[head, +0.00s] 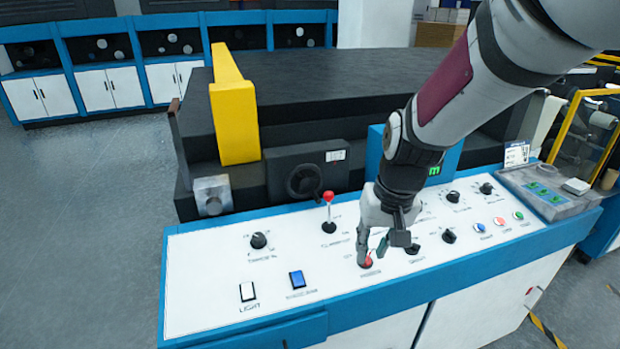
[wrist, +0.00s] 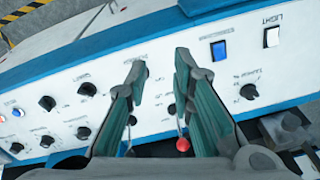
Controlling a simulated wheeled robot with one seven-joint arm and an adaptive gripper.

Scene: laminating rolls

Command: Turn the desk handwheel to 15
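A black handwheel (head: 304,181) is on a dark box behind the desk panel, left of centre in the head view. A small white display (head: 335,155) is beside it at upper right; its figures are too small to read. I cannot make the wheel out surely in the wrist view. My gripper (head: 382,246) points down over the middle of the white panel, to the right of the wheel and nearer the front, apart from it. In the wrist view its two fingers (wrist: 161,68) stand apart with nothing between them.
A red-balled lever (head: 328,197) stands between the wheel and my gripper; it also shows in the wrist view (wrist: 183,144). A red knob (head: 367,262) is beside my fingertips. Several black knobs are around. A yellow upright plate (head: 235,110) rises behind the wheel's left.

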